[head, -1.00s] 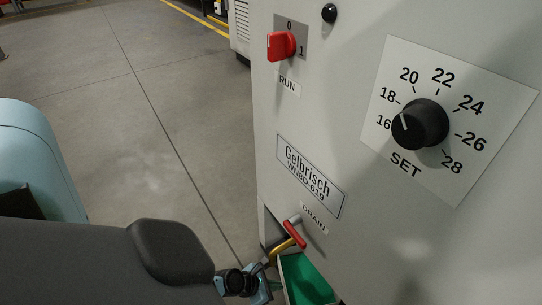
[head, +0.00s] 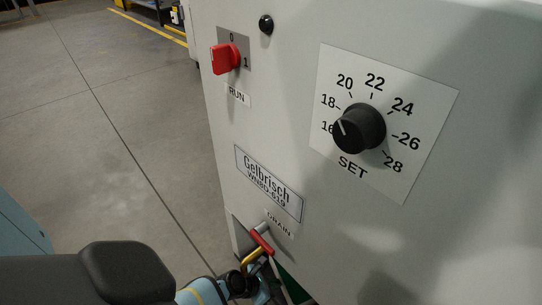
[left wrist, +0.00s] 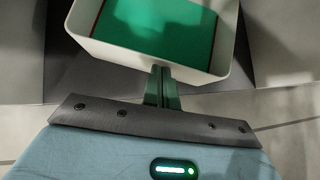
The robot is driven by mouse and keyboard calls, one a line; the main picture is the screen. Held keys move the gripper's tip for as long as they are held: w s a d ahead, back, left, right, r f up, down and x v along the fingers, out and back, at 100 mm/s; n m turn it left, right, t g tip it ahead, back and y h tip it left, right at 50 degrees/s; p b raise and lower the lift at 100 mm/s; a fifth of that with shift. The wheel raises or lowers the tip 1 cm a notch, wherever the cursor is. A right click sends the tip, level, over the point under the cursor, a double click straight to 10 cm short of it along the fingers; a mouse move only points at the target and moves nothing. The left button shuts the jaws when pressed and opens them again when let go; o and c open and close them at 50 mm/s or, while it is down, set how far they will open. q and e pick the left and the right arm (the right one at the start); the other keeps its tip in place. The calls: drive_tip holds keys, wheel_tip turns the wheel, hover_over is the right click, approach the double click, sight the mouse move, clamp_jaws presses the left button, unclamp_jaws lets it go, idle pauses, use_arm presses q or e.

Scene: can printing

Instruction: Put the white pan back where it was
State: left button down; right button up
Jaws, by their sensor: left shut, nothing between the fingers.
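The white pan (left wrist: 227,62) shows at the top of the left wrist view, with green (left wrist: 160,22) filling its inside and a red line along part of the edge. In the head view only a green sliver of it (head: 291,289) shows at the bottom, below the drain valve; my left arm and gripper hide the rest. My left gripper (left wrist: 163,72) is shut and empty, its fingertips at the middle of the pan's near wall. I cannot tell whether they touch it. In the head view the gripper is partly cut off at the bottom edge. My right gripper is not in view.
A grey machine (head: 350,235) fills the right side. It carries a red run switch (head: 226,59), a black dial (head: 359,128) and a red-handled drain valve (head: 262,242) above an opening at its lower left. Open grey floor (head: 90,140) lies to the left.

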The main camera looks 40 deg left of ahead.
use_arm(q)
drive_tip(key=shift+s+a+r, duration=0.1)
drive_tip(key=shift+s+r, duration=0.1)
drive_tip(key=shift+r, duration=0.05)
drive_tip(key=s+a+r+p, duration=0.1)
drive_tip(key=s+a, duration=0.3)
drive_tip(key=s, duration=0.9)
drive_tip(key=shift+a+r+p, duration=0.2)
drive_tip(key=shift+r+p, duration=0.1)
drive_tip(key=shift+p, duration=0.6)
